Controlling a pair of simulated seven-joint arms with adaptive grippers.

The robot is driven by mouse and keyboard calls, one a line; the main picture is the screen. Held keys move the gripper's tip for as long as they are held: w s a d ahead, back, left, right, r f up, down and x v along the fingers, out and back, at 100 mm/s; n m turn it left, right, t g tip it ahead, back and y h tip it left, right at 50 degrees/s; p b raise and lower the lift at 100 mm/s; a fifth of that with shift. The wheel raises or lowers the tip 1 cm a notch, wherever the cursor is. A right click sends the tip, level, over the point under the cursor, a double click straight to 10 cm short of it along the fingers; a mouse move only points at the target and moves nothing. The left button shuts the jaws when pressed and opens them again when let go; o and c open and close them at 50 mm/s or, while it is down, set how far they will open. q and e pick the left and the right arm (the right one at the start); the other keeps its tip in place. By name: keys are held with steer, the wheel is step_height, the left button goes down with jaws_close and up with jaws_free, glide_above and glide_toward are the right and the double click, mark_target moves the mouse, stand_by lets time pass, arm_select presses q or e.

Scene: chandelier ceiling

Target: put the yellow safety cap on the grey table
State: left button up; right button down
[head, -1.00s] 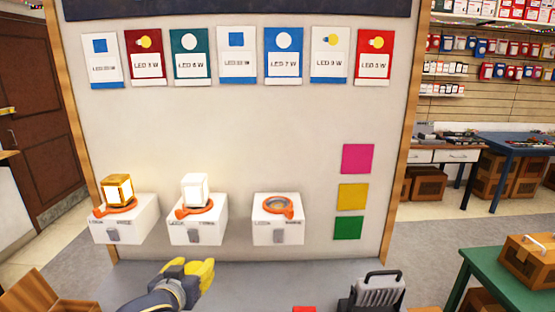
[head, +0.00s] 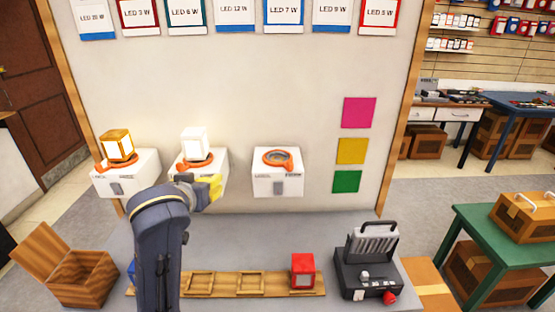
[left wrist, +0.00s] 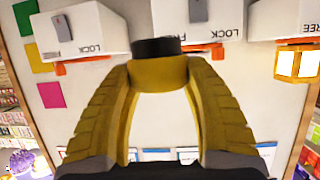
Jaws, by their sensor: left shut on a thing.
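My left gripper (head: 214,187) has yellow fingers and is in front of the middle white box on the board, above the grey table (head: 250,237). In the left wrist view, the fingers close on a yellow ring-shaped piece with a dark end, which looks like the yellow safety cap (left wrist: 158,73). In the head view the cap blends with the yellow fingers. The grey table top is partly hidden by my left arm. My right gripper is not in view.
The middle white box (head: 212,181) bears a lit lamp (head: 195,144). The right white box (head: 277,182) has an orange ring. A wooden rack (head: 225,284), red cube (head: 303,270) and dark device (head: 367,265) stand on the table. The table's back middle is clear.

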arm_select(q)
steer(key=w+d+r+m+g+h, duration=0.1)
steer(key=w+d+r+m+h, duration=0.2)
steer(key=w+d+r, duration=0.65)
steer(key=w+d+r+m+g+h, duration=0.1)
steer(key=w+d+r+m+h, duration=0.3)
steer(key=w+r, duration=0.55)
steer(key=d+r+m+g+h, duration=0.1)
steer(key=d+m+g+h, duration=0.2)
steer(key=d, duration=0.3)
steer(key=shift+w+h, duration=0.25)
steer(key=shift+h, duration=0.05)
steer(key=shift+g, duration=0.3)
step_height(320, 180, down, 20)
steer(key=shift+r, duration=0.2)
steer(key=o, duration=1)
